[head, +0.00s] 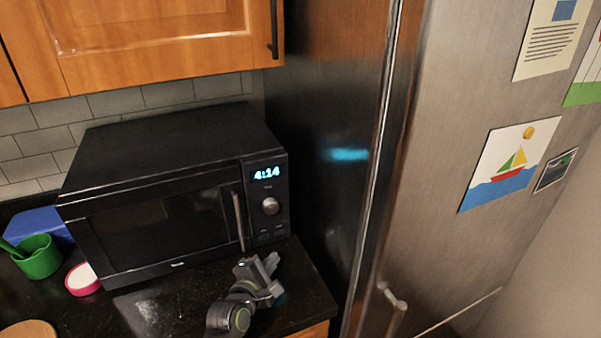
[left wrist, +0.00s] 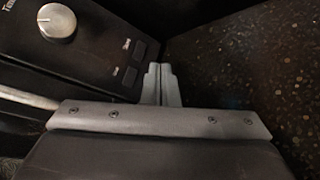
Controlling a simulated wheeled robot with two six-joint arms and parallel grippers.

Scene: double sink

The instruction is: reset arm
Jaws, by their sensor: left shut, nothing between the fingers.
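My left gripper (head: 272,265) is above the dark counter in front of the right end of the microwave (head: 165,215). It is shut and empty. In the left wrist view its two fingers (left wrist: 161,75) lie together, pointing toward the microwave's lower right front. The microwave door looks closed, with its handle just left of the control panel. The panel's knob (left wrist: 57,22) and buttons show close by in the left wrist view. I cannot tell whether the fingers touch the microwave. My right gripper is in neither view.
A steel fridge (head: 440,130) stands to the right. A green cup (head: 40,262), a pink-and-white round item (head: 82,280) and a blue object (head: 40,224) sit left of the microwave. A wooden cabinet (head: 150,45) hangs above. The counter (head: 160,308) in front is mostly clear.

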